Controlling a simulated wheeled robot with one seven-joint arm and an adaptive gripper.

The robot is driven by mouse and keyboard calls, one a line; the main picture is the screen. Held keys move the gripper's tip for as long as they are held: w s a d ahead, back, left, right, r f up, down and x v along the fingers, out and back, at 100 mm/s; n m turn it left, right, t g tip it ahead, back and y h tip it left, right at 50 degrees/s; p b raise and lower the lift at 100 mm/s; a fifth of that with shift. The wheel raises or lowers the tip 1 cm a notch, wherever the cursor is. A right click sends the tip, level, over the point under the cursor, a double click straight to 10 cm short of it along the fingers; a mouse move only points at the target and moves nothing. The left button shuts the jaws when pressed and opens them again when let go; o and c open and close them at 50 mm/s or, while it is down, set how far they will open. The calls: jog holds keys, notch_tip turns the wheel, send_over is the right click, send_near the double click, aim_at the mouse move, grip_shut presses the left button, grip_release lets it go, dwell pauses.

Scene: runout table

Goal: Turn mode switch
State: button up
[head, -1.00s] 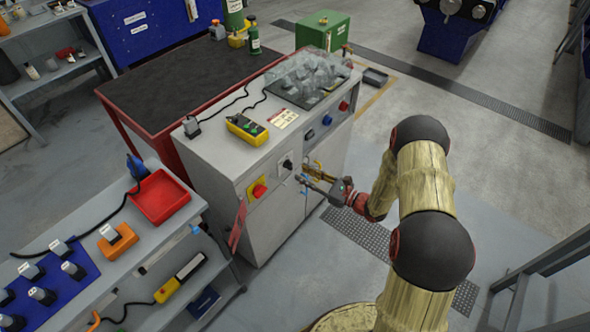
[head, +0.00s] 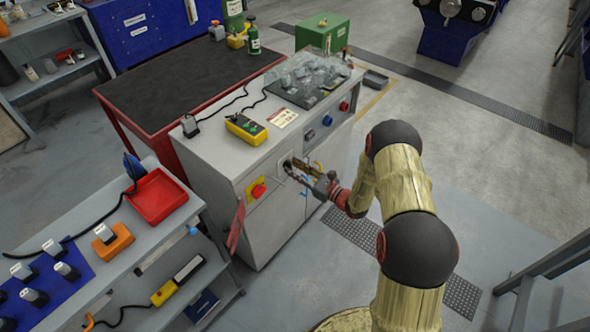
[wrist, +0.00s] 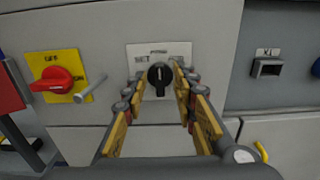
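The mode switch (wrist: 160,78) is a black rotary knob with a pale pointer line, on a white label plate on the grey cabinet front. The pointer looks roughly upright; the label's words are hard to read. In the head view the switch (head: 287,165) is partly hidden by my gripper (head: 293,172). In the wrist view my gripper (wrist: 160,75) is open, with one yellow-padded finger on each side of the knob. A gap shows between each finger and the knob, and I cannot see contact.
A red rotary switch on a yellow plate (wrist: 55,78) is left of the knob, with a metal handle (wrist: 90,89) between.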

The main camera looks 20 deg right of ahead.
jog(key=shift+c, duration=0.3)
grip_shut()
jog(key=shift+m+p, duration=0.3)
jog(key=shift+m, duration=0.1)
jog(key=m+p, duration=0.4)
jog(key=m, duration=0.4)
jog(key=shift+w+d, duration=0.1)
jog(key=shift+d, duration=0.05)
jog(key=shift+f, duration=0.1)
dwell(0.5)
grip_release()
jog(key=shift+o, duration=0.3)
